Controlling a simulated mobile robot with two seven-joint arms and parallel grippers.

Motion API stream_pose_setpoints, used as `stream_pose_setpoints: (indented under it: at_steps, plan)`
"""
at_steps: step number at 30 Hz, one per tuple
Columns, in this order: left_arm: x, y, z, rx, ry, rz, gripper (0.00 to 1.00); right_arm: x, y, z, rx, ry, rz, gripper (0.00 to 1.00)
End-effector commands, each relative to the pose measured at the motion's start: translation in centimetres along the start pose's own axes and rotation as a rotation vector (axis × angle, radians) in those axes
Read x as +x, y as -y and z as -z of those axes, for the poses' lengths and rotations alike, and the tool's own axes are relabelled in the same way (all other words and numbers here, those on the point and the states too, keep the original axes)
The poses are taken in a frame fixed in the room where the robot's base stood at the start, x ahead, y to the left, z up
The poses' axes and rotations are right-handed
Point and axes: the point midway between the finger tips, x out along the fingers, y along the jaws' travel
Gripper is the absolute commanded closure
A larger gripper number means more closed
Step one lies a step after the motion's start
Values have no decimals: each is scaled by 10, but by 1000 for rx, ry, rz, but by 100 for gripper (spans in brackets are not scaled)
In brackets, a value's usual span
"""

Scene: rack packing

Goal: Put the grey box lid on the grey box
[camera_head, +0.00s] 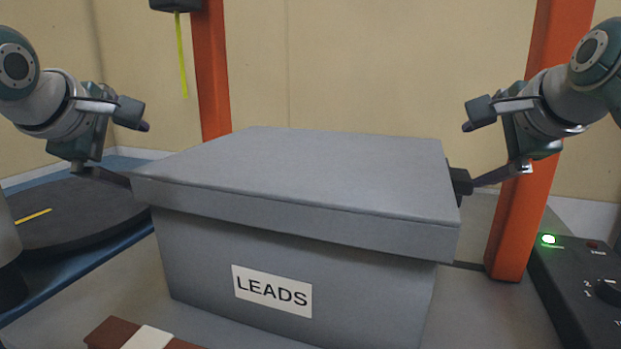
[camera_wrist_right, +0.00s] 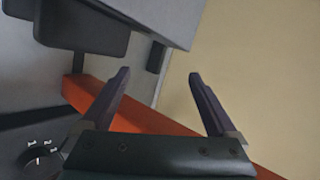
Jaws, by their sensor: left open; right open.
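The grey box lid (camera_head: 320,172) lies on top of the grey box (camera_head: 350,292), its rim overhanging the walls. A "LEADS" label is on the box front. The lid looks about level. I cannot tell whether it is fully seated all round. My left gripper (camera_head: 122,181) is open at the lid's left edge, its tips partly hidden. My right gripper (camera_head: 462,184) is open beside the lid's right edge. In the right wrist view, its two fingers (camera_wrist_right: 160,80) are apart with nothing between them, and a grey slab, probably the lid (camera_wrist_right: 150,18), is above them.
Orange posts (camera_head: 209,70) stand behind the box and to its right (camera_head: 515,210). A black control panel (camera_head: 585,290) with a green light is at the right. A brown object (camera_head: 108,333) lies at the front left. A dark round platform (camera_head: 75,212) is at the left.

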Motion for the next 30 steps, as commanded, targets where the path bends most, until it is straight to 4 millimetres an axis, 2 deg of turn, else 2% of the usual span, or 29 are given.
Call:
stream_pose_setpoints:
  at_steps: [9,14,30]
  plan:
    - [-1,0,0,0,-1,0,0,0,0,1,0,-2,0,0]
    - [-11,0,0,1,0,-2,0,0,0,1,0,-2,0,0]
    - [-100,0,0,1,-1,-3,0,0,0,1,0,-2,0,0]
